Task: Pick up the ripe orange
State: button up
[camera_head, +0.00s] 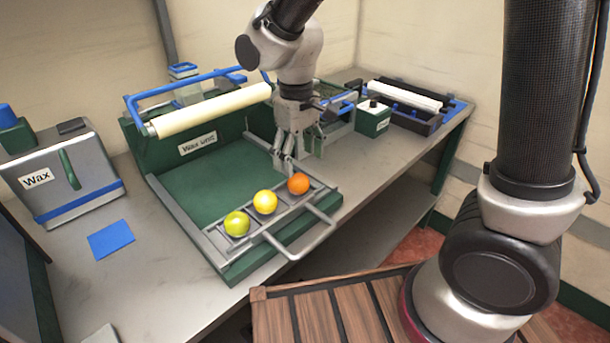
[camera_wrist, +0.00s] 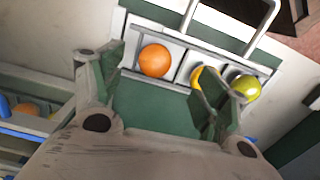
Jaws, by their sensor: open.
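The ripe orange (camera_head: 298,184) is the deep orange fruit at the right end of a row of three on the front tray of the wax unit. It also shows in the wrist view (camera_wrist: 155,61), near the left finger's tip. A yellow fruit (camera_head: 265,202) sits in the middle, partly hidden by the right finger in the wrist view. A yellow-green fruit (camera_head: 237,223) sits at the left end. My gripper (camera_head: 286,168) is open and empty, pointing down just behind the orange and apart from it.
The wax unit has a green bed (camera_head: 205,187), a pale roller (camera_head: 212,110) and a front handle bar (camera_head: 303,238). A wax box (camera_head: 62,178) and a blue pad (camera_head: 111,240) lie left. A small white-topped box (camera_head: 373,117) and a black tray (camera_head: 403,110) stand back right.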

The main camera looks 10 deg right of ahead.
aim_at(298, 175)
jog(key=shift+w+a+r, duration=0.1)
jog(key=shift+w, duration=0.2)
jog(key=shift+w+f, duration=0.1)
jog(key=shift+f, duration=0.1)
notch_tip(298, 175, down, 8)
jog(key=shift+w+r, duration=0.1)
jog(key=shift+r, duration=0.15)
jog(key=c, duration=1.2)
